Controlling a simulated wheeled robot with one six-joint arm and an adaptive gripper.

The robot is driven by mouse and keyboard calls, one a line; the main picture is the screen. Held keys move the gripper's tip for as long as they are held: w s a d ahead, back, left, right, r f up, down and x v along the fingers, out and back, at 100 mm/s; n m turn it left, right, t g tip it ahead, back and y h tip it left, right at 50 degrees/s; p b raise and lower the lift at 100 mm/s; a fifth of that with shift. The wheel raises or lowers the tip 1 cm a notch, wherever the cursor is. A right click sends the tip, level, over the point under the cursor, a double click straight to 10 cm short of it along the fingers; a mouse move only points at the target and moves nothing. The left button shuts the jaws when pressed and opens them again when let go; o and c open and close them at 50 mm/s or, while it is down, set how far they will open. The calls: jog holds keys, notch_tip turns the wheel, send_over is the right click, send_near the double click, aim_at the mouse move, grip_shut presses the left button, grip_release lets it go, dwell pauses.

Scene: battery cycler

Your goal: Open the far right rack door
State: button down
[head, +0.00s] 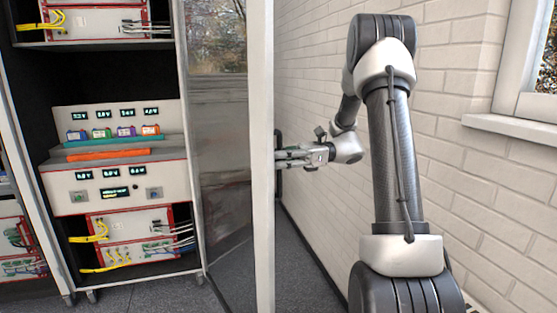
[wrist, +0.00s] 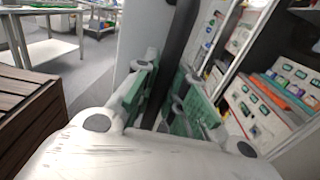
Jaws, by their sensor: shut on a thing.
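The far right rack door (head: 262,120) stands swung out from the rack, with its pale frame edge toward the head camera and its glass pane (head: 222,150) on the left. My gripper (head: 282,155) reaches it from the right side, where a dark handle (head: 278,172) shows beside the frame. In the wrist view my gripper (wrist: 170,100) has its green-padded fingers on both sides of the dark upright handle (wrist: 182,40), shut on it. The fingertips are partly hidden behind the door frame in the head view.
The open rack (head: 115,190) holds cycler units, several small coloured cells and yellow cables. A white brick wall (head: 460,130) with a window sill (head: 510,130) is on the right, close to my arm. The wrist view shows a brown slatted box (wrist: 30,115) and a metal table (wrist: 45,50).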

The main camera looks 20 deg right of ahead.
jog(key=shift+s+f, duration=0.1)
jog(key=c, duration=1.5)
grip_release()
jog(key=shift+o, duration=0.2)
jog(key=d, duration=0.7)
jog(key=shift+s+d, duration=0.15)
jog(key=shift+d, duration=0.1)
